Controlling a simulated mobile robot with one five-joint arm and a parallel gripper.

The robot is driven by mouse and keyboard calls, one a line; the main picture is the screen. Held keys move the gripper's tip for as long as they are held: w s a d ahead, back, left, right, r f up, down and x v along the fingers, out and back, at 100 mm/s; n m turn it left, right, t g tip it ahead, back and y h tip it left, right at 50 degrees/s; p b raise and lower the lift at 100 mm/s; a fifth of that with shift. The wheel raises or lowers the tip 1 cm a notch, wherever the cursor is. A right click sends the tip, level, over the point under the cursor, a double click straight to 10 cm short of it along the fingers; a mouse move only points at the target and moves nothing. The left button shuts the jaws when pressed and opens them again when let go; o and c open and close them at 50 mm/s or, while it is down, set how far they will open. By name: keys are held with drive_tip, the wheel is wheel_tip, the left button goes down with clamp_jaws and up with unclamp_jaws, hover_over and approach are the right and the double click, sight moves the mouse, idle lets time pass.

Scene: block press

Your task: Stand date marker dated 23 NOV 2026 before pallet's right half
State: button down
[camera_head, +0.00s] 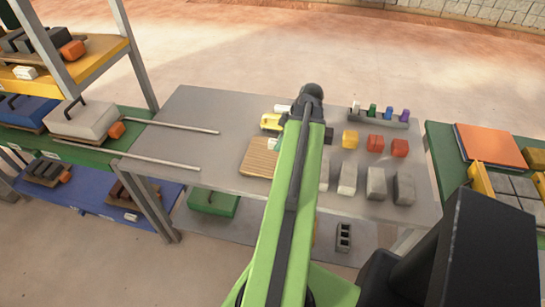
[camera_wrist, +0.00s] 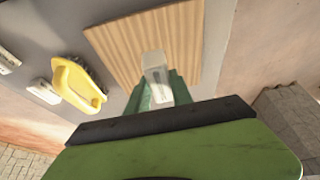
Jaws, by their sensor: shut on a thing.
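My gripper (camera_wrist: 159,88) has green fingers in the wrist view and is shut on a small white date marker (camera_wrist: 155,66). The marker is over or at the edge of the wooden pallet (camera_wrist: 125,42); I cannot tell whether it touches anything. Its date is not readable. The ribbed, light brown pallet also shows on the grey table in the head view (camera_head: 257,160), partly behind my green arm.
Grey blocks (camera_head: 376,183), orange and red blocks (camera_head: 375,143) and a rack of coloured pieces (camera_head: 379,120) stand on the table's right. Shelves (camera_head: 95,70) stand left.

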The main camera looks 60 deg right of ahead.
sight(274, 139)
drive_tip(key=w+f, duration=0.1)
drive_tip(key=w+f+b, duration=0.1)
drive_tip(key=w, duration=0.1)
drive_tip(key=shift+f, duration=0.1)
drive_tip(key=shift+w, duration=0.25)
wheel_tip(274, 139, down, 4)
drive_tip(key=b, duration=0.4)
drive_tip(key=shift+f, duration=0.2)
drive_tip(key=shift+r, duration=0.25)
drive_tip(key=shift+f, duration=0.2)
drive_tip(key=c, duration=1.1)
unclamp_jaws()
drive_tip(key=shift+r, duration=0.1)
